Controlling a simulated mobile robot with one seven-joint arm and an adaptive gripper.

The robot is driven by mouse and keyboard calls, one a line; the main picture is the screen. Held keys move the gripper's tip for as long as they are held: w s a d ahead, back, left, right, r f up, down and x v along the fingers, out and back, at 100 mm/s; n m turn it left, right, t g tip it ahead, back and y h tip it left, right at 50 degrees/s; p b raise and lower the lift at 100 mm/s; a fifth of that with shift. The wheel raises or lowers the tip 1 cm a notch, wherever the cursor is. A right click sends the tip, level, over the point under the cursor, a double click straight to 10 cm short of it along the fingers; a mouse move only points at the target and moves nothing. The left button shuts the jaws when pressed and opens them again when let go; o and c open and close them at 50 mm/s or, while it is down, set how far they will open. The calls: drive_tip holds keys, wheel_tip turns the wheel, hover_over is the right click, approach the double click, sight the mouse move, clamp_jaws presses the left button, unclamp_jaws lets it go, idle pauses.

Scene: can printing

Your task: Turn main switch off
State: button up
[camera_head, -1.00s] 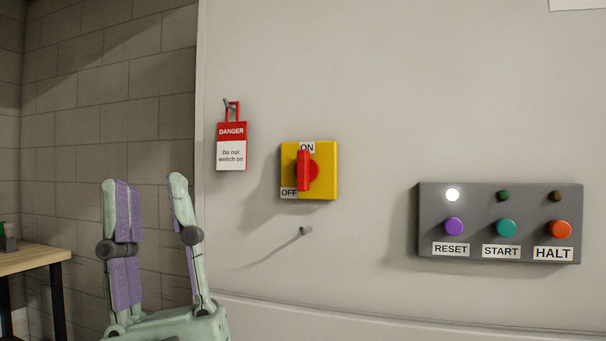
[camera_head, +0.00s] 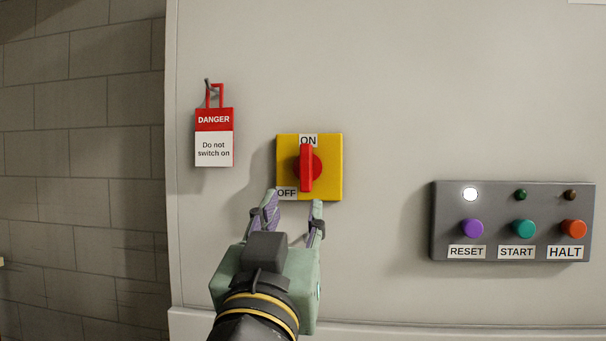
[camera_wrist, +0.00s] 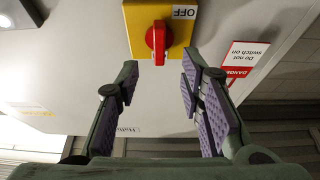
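The main switch is a red knob (camera_head: 307,167) on a yellow plate (camera_head: 331,187), fixed to the light grey cabinet wall. Its handle stands upright, pointing at the ON label (camera_head: 308,140). The OFF label (camera_head: 286,193) is at the plate's lower left. My gripper (camera_head: 295,204) is open and empty, its fingertips just below the plate in the head view. In the wrist view the open fingers (camera_wrist: 160,75) are apart, with the red knob (camera_wrist: 159,40) beyond and roughly between them. No contact with the knob shows.
A red and white danger tag (camera_head: 214,137) hangs on a hook left of the switch. A grey button box (camera_head: 445,205) with RESET, START and HALT buttons is at the right; its white lamp (camera_head: 470,194) is lit. The cabinet face between switch and box is clear.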

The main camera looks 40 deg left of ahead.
sight(305, 174)
drive_tip(key=p+x, duration=0.1)
drive_tip(key=x, duration=0.3)
drive_tip(key=p+x, duration=0.1)
drive_tip(key=x, duration=0.3)
drive_tip(key=shift+w+a+r+p, duration=0.1)
drive_tip(key=shift+w+r+p, duration=0.15)
drive_tip(key=shift+r+p, duration=0.1)
drive_tip(key=shift+w+a+r, duration=0.15)
drive_tip(key=shift+w+a, duration=0.25)
drive_tip(key=shift+w, duration=0.2)
clamp_jaws()
